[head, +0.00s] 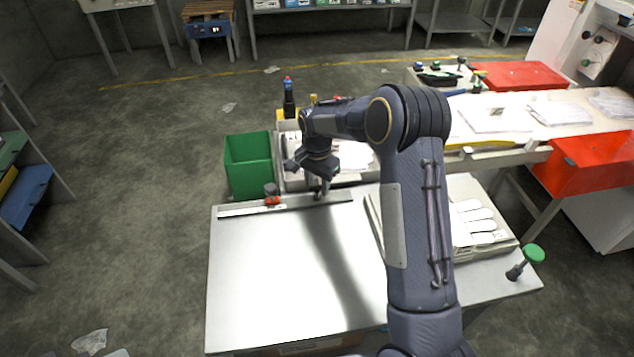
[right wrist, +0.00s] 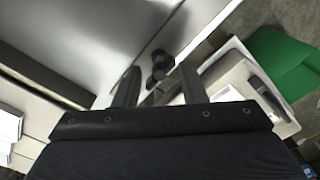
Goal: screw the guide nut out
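A metal guide rail (head: 285,204) runs along the back edge of the silver table. A dark knob-like part (right wrist: 160,65), perhaps the guide nut, shows between my fingers in the right wrist view; I cannot tell whether they touch it. My right gripper (head: 322,190) is over the rail, pointing down, with its fingers (right wrist: 160,72) spread apart. In the head view the gripper hides what is directly under it. My left gripper is not in view.
A green bin (head: 248,165) stands behind the table's back left; it also shows in the right wrist view (right wrist: 285,62). A tray with white gloves (head: 475,222) lies at the right. A green-topped knob (head: 533,253) is at the right corner. The silver tabletop (head: 270,275) is clear.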

